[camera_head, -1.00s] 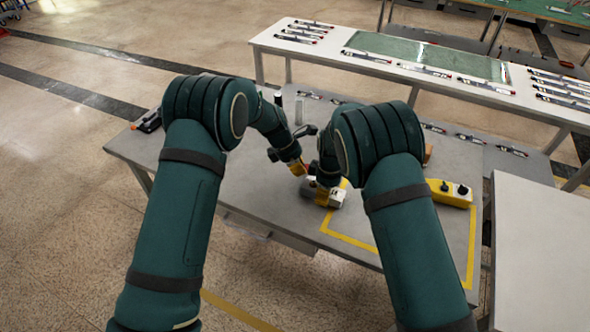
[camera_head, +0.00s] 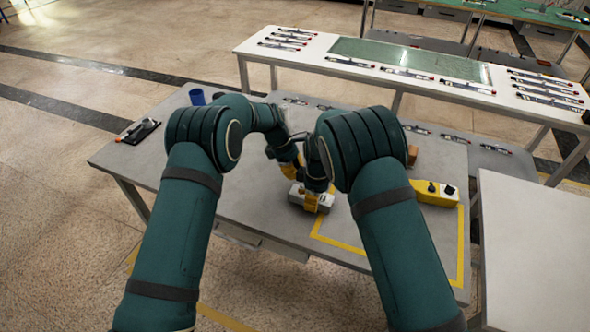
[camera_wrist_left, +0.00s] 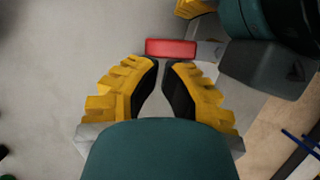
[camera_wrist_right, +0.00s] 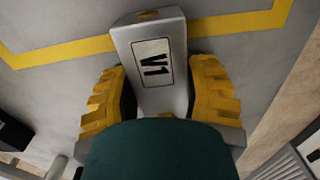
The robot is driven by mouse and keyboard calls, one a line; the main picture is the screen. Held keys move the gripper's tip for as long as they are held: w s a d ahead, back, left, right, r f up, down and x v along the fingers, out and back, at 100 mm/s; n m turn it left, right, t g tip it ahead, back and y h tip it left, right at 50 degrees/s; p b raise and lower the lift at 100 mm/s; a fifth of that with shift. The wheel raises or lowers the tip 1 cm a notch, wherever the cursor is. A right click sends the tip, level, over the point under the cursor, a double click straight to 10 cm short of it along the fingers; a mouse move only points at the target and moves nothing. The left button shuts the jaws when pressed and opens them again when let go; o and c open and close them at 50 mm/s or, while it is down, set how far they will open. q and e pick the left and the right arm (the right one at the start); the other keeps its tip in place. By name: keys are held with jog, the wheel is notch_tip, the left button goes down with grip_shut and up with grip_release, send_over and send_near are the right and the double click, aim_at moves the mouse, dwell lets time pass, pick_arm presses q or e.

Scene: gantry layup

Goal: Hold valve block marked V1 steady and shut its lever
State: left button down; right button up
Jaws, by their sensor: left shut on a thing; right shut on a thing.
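The valve block marked V1 (camera_head: 323,203) is a pale grey block on the table. Its V1 label faces up in the right wrist view (camera_wrist_right: 152,64). My right gripper (camera_head: 314,196) is shut across the block, with a finger along each side. A red lever grip (camera_wrist_left: 171,48) with a grey stem lies at the fingertips of my left gripper (camera_wrist_left: 160,66), which is shut on it. In the head view my left gripper (camera_head: 288,168) is just up and left of the block, and the lever is mostly hidden behind my arms.
The grey table (camera_head: 180,135) holds a blue cup (camera_head: 197,97), a black tray (camera_head: 138,132), a brown block (camera_head: 412,155) and a yellow control box (camera_head: 437,192). Yellow tape (camera_head: 340,245) lies right of the block. A white bench (camera_head: 300,58) stands behind. The table's left part is largely clear.

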pick_arm(q)
jog(key=shift+s+d, duration=0.15)
jog(key=shift+s, duration=0.45)
jog(key=a, duration=0.4)
jog(key=shift+w+a, duration=0.2)
jog(key=shift+w, duration=0.15)
jog(key=v, duration=1)
jog(key=shift+d, duration=0.2)
